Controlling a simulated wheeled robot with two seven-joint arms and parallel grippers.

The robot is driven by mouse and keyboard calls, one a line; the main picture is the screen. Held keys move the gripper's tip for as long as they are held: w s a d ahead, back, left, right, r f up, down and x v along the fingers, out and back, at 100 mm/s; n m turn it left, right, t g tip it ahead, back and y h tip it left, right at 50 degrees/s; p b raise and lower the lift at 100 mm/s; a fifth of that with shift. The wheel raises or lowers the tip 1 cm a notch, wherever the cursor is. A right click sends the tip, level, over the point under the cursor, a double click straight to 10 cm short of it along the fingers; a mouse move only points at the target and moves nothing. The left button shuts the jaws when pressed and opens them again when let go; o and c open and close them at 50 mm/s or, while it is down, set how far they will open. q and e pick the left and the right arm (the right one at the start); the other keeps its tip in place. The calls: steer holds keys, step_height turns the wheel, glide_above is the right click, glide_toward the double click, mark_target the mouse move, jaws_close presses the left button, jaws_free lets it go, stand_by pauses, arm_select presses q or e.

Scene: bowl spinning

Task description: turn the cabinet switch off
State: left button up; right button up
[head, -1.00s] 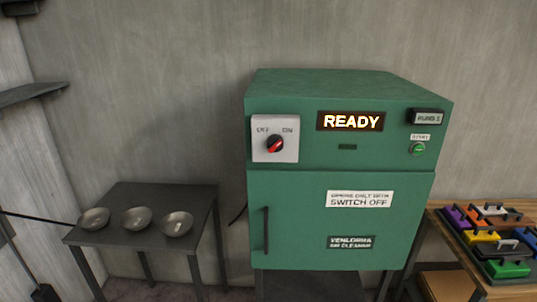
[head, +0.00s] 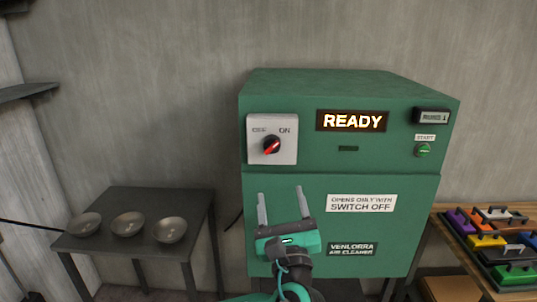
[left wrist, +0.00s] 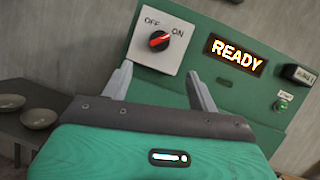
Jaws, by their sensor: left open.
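The cabinet switch is a red and black knob (head: 271,146) on a light plate (head: 286,157) marked OFF and ON, at the upper left of the green cabinet (head: 345,175). Its pointer aims up and right at ON. The knob also shows in the left wrist view (left wrist: 159,40), beyond the fingers. My left gripper (head: 283,206) is open and empty, below the knob in the head view and apart from it. In the left wrist view its two fingers (left wrist: 160,82) frame the area below the switch plate. My right gripper is not in view.
A lit READY sign (head: 352,121) and a green START button (head: 423,150) are on the cabinet. Three metal bowls stand on a dark table (head: 150,198) at left. A wooden bench (head: 447,226) with colored handled blocks is at right. My gripper hides the door handle.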

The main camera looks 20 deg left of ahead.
mark_target(273, 150)
arm_select(q)
steer(key=p+x, duration=0.5)
steer(key=x, duration=0.7)
steer(key=shift+w+a+r, duration=0.2)
steer(key=shift+w, duration=0.1)
steer(key=shift+w+a, duration=0.2)
steer(key=shift+w, duration=0.2)
steer(key=c, duration=0.9)
